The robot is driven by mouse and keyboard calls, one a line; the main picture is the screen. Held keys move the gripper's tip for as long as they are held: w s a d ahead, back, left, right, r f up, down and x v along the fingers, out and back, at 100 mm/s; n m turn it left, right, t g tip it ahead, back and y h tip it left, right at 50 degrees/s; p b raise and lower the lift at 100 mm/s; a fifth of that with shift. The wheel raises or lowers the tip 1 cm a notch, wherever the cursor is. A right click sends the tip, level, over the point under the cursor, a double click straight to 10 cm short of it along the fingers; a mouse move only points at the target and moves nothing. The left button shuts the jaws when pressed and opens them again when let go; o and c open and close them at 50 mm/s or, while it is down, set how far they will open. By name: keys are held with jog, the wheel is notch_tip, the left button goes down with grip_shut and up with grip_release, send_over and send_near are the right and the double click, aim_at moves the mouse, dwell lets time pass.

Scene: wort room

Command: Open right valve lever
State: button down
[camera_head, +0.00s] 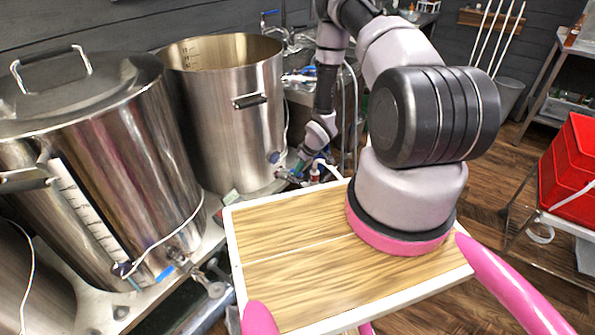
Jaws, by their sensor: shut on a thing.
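The right pot (235,110) is an open steel kettle at upper centre with a black side handle. Its valve (290,176) is low on its right side, small in the picture, with blue and red parts around it. My gripper (304,160) points down at this valve from above and is shut on the right valve lever. The lever is mostly hidden by the fingers, so I cannot tell its angle.
The lidded left pot (110,130) fills the left side, with a sight gauge and a cable. A sink with taps (290,40) is behind. Red boxes (572,165) sit on a metal rack at right. Wooden floor (480,190) is free between.

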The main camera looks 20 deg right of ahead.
jog(key=shift+w+d+n, duration=0.1)
jog(key=shift+w+n, duration=0.05)
jog(key=shift+n, duration=0.15)
jog(key=c, duration=0.8)
grip_release()
jog(key=shift+o, duration=0.2)
jog(key=v, duration=1)
jog(key=shift+r, duration=0.4)
jog(key=shift+d, duration=0.15)
